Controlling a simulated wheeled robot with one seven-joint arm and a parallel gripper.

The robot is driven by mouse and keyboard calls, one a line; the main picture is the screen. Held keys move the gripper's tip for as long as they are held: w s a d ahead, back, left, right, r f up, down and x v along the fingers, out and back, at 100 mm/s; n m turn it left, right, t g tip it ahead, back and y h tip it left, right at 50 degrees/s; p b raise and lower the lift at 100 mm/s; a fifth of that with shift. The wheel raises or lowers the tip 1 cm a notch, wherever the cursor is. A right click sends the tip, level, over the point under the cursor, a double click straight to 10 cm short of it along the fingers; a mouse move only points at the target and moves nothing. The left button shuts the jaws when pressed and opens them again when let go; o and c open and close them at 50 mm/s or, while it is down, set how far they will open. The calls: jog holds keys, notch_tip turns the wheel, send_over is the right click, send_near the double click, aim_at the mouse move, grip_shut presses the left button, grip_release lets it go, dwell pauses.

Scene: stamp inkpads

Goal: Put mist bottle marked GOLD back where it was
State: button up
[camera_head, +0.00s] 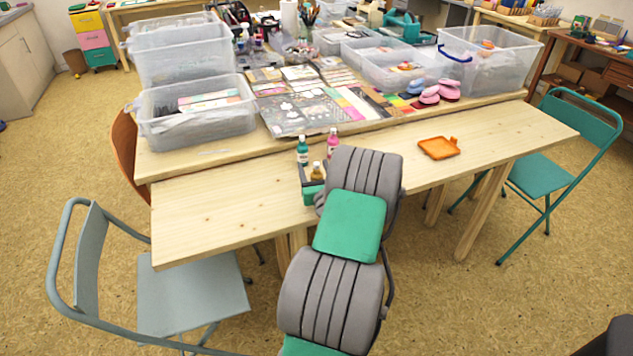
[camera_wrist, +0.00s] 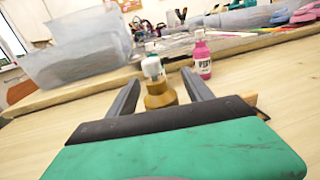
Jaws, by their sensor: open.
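The gold mist bottle (camera_head: 317,173) stands upright on the pale wooden table (camera_head: 225,205). In the wrist view the gold bottle (camera_wrist: 160,96), with its pale cap, stands between the two fingers of my gripper (camera_wrist: 160,78). The fingers are open, one on each side of it, and I cannot tell whether either touches it. My gripper (camera_head: 313,180) is low over the table in the head view, partly hidden by my arm. A pink mist bottle (camera_head: 333,142) and a teal mist bottle (camera_head: 302,152) stand just behind. The pink bottle (camera_wrist: 202,58) is right of the fingers in the wrist view.
An orange open case (camera_head: 438,148) lies on the table to the right. Behind are a clear bin (camera_head: 195,125), patterned sheets (camera_head: 305,112) and pink stamps (camera_head: 448,89). The table's left part is clear. Folding chairs stand at the left and right.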

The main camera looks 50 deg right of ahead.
jog(key=shift+c, duration=0.3)
grip_shut()
jog(key=shift+r, duration=0.1)
dwell(0.4)
